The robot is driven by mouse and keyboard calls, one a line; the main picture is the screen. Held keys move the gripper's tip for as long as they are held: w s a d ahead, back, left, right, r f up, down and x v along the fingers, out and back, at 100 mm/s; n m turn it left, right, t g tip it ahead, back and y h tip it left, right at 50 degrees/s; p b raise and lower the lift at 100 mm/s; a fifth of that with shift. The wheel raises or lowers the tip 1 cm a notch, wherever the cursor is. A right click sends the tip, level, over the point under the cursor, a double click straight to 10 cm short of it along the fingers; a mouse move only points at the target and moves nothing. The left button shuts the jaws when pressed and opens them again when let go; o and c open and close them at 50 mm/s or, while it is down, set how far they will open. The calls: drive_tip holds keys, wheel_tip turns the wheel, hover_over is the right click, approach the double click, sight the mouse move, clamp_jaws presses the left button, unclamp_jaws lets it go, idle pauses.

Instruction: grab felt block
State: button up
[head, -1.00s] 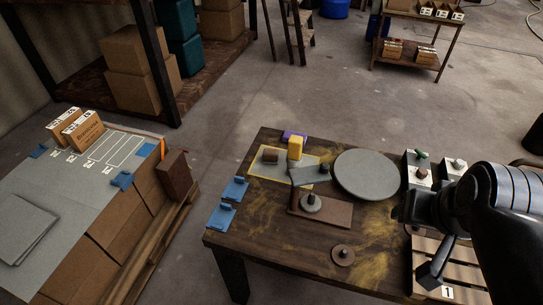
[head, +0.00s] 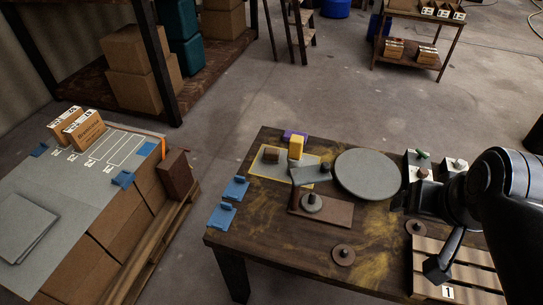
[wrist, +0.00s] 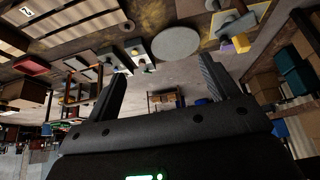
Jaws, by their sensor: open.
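Several small blocks stand at the far side of the dark wooden table (head: 270,225): a yellow upright block (head: 296,147), a brown block (head: 271,154) on a yellow-outlined mat (head: 262,168), and a low purple block (head: 293,135) behind them. I cannot tell from the pictures which is the felt block. The yellow block also shows at the upper right of the wrist view (wrist: 241,43). My gripper (wrist: 163,70) is open and empty. In the head view it is at the table's right side, apart from these blocks.
A round grey disc (head: 367,175) lies between my gripper and the blocks. Blue brackets (head: 235,188) sit at the left edge. A slatted tray (head: 468,278) is at right.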

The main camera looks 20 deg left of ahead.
drive_tip(key=w+a+r, duration=0.3)
drive_tip(key=w+r, duration=0.5)
drive_tip(key=w, duration=0.1)
drive_tip(key=n+g, duration=0.1)
drive_tip(key=n, duration=0.1)
hover_over(271, 151)
drive_tip(key=s+d, duration=0.1)
drive_tip(key=s, duration=0.1)
drive_tip(key=shift+y, duration=0.4)
wheel_tip(271, 151, down, 38)
drive_tip(key=shift+f, duration=0.25)
drive_tip(key=shift+x, duration=3.15)
drive_tip(key=shift+s+a, duration=0.2)
